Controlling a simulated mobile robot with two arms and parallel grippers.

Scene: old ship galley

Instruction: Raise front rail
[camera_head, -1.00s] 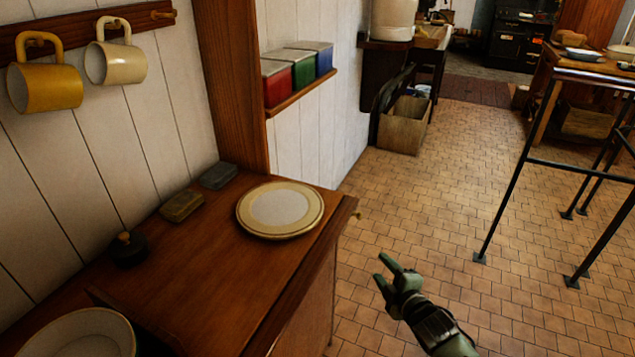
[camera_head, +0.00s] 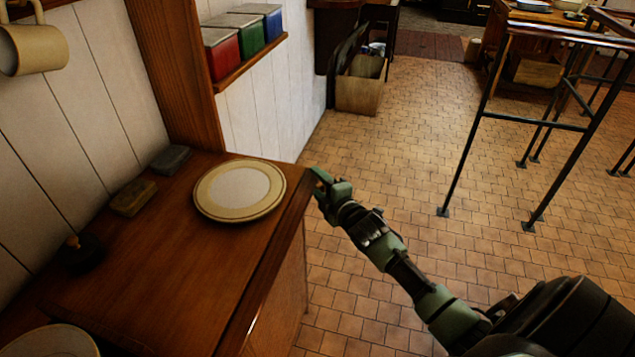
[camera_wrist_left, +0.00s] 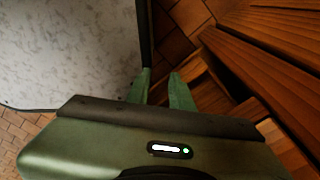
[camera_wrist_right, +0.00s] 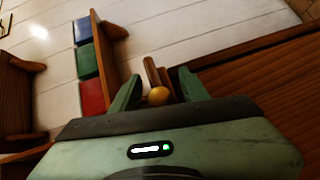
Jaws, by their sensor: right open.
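The rail (camera_head: 262,282) looks like the dark wooden strip along the front edge of the brown counter (camera_head: 165,270); I cannot tell whether it is a separate piece. My right gripper (camera_head: 316,180) is at the counter's far front corner, with its fingers apart. In the right wrist view, a round brass-coloured knob (camera_wrist_right: 158,96) shows between the open fingers; I cannot tell whether they touch it. In the head view the gripper hides the knob. My left gripper (camera_wrist_left: 160,72) shows only in its wrist view, fingers apart and nothing between them, near brown woodwork (camera_wrist_left: 265,70).
A cream plate (camera_head: 240,190) lies near the counter's far end. Two small blocks (camera_head: 133,197) and a dark knobbed object (camera_head: 84,252) stand along the wall. A second plate (camera_head: 50,342) is at the near left. Tiled floor is free right of the counter, before a black metal frame (camera_head: 530,125).

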